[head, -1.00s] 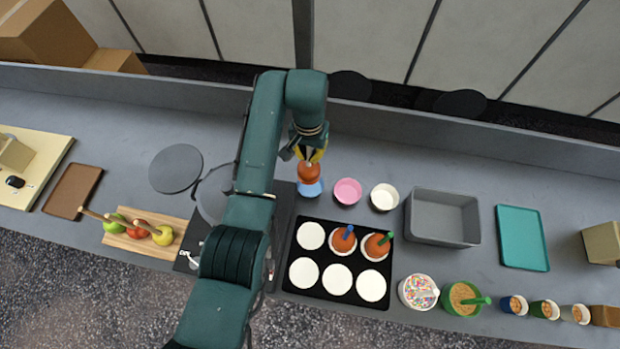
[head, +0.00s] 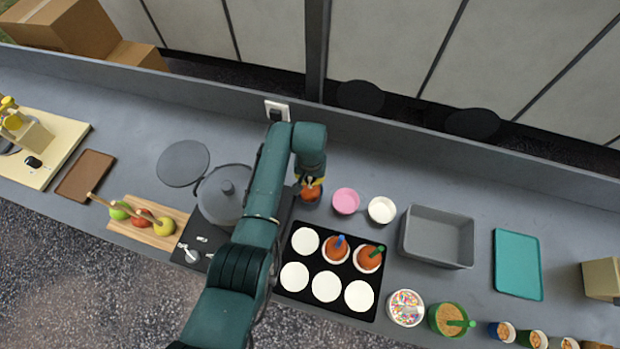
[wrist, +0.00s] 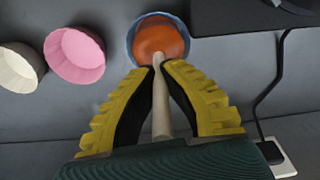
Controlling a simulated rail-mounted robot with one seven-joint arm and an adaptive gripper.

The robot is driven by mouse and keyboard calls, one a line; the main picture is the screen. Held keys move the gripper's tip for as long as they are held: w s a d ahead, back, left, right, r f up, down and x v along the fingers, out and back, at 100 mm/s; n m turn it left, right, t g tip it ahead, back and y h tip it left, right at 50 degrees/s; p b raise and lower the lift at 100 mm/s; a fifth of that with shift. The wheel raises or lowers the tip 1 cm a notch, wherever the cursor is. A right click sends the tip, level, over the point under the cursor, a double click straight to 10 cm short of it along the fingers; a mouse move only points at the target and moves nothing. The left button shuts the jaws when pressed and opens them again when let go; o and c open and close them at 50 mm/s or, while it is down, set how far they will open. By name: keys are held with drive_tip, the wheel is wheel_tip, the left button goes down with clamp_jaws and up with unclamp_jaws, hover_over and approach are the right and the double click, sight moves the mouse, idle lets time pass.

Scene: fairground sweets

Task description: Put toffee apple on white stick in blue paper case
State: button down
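The toffee apple on the white stick (wrist: 158,42) is orange-brown and sits inside the rim of the blue paper case (wrist: 131,42) in the wrist view. Whether it rests on the bottom of the case I cannot tell. My gripper (wrist: 158,67) has both yellow-backed fingertips closed against the pale stick, just above the apple; the stick runs back between the fingers. In the head view the apple (head: 311,194) shows under my gripper (head: 312,183), and the blue case is largely hidden there.
Pink (head: 345,201) and cream (head: 382,210) paper cases stand to the right in the head view. A black tray (head: 312,261) holds white discs and two toffee apples with blue and green sticks. A grey bin (head: 438,263) stands farther right. A lidded pot (head: 226,207) is at left.

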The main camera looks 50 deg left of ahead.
sight(310, 189)
drive_tip(key=shift+f, duration=0.2)
drive_tip(key=c, duration=1.2)
unclamp_jaws()
drive_tip(key=shift+c, duration=0.2)
wheel_tip(310, 189, up, 12)
drive_tip(key=p, duration=0.1)
drive_tip(key=shift+s+d+r, duration=0.2)
drive_tip(key=shift+d, duration=0.05)
